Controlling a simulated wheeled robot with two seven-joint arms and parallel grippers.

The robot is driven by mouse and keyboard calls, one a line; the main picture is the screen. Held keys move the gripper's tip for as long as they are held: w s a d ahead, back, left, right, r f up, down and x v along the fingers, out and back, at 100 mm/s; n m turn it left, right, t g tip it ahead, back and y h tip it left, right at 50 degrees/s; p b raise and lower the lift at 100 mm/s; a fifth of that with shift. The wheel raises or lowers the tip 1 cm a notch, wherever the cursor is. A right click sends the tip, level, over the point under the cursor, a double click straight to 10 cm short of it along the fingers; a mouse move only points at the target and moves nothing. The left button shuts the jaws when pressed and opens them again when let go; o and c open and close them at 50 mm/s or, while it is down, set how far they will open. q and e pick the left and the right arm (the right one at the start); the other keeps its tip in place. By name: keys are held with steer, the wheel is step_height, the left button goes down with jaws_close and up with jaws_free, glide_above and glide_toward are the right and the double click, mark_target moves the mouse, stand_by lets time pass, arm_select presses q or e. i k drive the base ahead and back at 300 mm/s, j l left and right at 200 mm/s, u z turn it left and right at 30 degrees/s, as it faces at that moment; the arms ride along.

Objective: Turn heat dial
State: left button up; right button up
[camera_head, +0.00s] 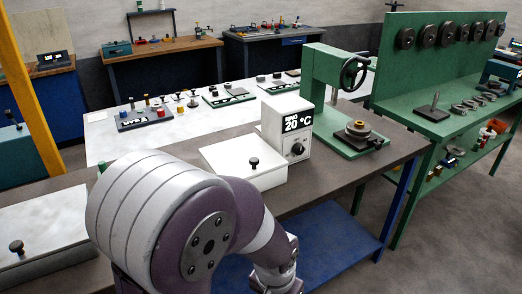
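The heat dial (297,148) is a dark round knob low on the front of a white control box (271,125). No gripper shows, and nothing touches the dial.
A green press (326,75) with a handwheel stands right behind the control box. Another white-lidded case (45,232) lies at the left. A green bench (430,122) with a tool panel stands at the right. Bare bench top (300,185) lies in front of the dial.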

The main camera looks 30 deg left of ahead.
mark_target(298, 148)
steer(key=i+j, duration=0.2)
steer(key=i, duration=0.2)
steer(key=i+j, duration=0.2)
steer(key=i, duration=0.25)
steer(key=i+j+u, duration=0.1)
steer(key=i, duration=0.3)
steer(key=j, duration=0.1)
